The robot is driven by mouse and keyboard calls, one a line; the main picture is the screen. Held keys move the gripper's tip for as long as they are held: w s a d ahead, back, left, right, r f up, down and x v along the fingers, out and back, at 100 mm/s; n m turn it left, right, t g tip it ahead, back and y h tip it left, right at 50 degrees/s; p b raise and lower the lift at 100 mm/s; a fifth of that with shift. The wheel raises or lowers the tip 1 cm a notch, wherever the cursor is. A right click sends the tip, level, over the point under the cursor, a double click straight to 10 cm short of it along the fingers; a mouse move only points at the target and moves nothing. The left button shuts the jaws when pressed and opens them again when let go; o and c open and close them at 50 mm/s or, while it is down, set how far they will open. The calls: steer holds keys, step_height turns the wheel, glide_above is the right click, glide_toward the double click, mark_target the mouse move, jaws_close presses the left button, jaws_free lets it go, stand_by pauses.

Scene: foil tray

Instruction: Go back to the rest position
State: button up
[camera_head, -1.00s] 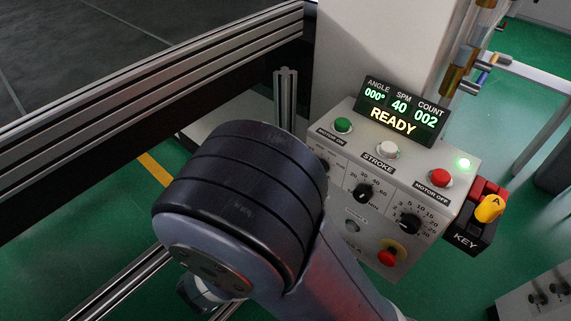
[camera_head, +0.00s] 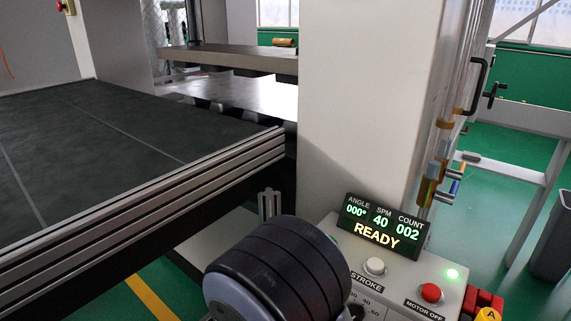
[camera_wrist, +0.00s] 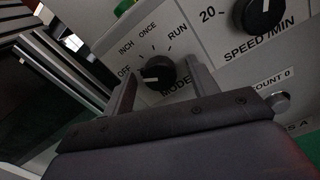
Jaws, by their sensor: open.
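My gripper (camera_wrist: 162,72) shows in the wrist view, its two fingers apart with nothing held between them. The black MODE knob (camera_wrist: 157,70) appears in the gap between the fingers; I cannot tell the exact distance. The SPEED knob (camera_wrist: 263,16) is to the right of the fingers. In the head view my arm's dark rounded joint stands in front of the control panel's left part, and my gripper is out of view there. The display (camera_head: 383,226) above the panel reads READY, 000°, 40 and 002.
A metal frame rail (camera_head: 150,215) runs along the dark table at left. A white column (camera_head: 345,120) stands behind the panel.

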stand_by(0.4)
steer(key=b+v, duration=0.1)
steer(key=v, duration=1)
steer(key=w+d+m+b, duration=0.3)
steer(key=w+m+b, duration=0.1)
steer(key=m, duration=0.6)
steer(key=w+d+m+b, duration=0.3)
steer(key=m+b, duration=0.4)
steer(key=m, duration=0.3)
steer(key=shift+w+d+m+g+h, duration=0.3)
steer(key=shift+w+m, duration=0.1)
steer(key=shift+w, duration=0.5)
steer(key=shift+r, duration=0.1)
